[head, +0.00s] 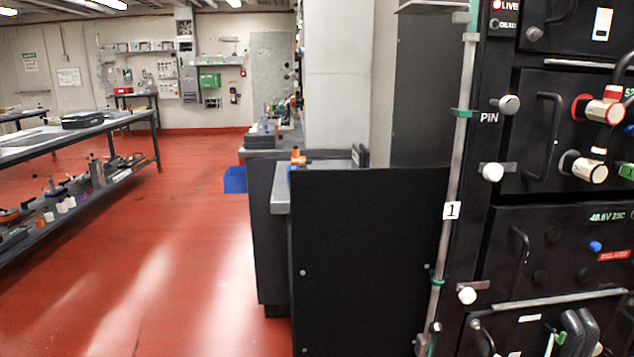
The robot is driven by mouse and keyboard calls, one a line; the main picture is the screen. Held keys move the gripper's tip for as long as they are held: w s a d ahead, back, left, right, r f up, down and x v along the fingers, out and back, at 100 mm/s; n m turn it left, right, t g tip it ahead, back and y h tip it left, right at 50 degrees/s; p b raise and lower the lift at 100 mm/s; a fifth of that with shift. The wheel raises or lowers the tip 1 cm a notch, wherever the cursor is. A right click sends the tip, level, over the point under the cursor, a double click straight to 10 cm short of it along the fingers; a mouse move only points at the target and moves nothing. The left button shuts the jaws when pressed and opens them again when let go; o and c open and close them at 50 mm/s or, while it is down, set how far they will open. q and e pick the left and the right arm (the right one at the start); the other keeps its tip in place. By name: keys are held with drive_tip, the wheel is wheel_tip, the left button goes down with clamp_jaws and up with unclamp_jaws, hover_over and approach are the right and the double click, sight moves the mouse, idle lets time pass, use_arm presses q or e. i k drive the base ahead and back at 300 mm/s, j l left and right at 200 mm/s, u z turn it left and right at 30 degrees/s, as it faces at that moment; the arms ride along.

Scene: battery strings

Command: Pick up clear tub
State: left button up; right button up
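I cannot make out a clear tub in the head view. Several small items stand on the lower shelf (130,172) of the long bench at left, but they are too small to tell apart. Neither of my grippers shows in this view, so I cannot see what they hold.
A black battery rack (500,225) with handles, white knobs and cable plugs fills the right. A black panel (370,260) and grey-topped counter (281,190) stand in the middle. A blue bin (235,180) is beside the counter. The red floor (180,260) between bench and counter is clear.

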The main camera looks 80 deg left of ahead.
sight(303, 166)
drive_tip(key=u, duration=2.6)
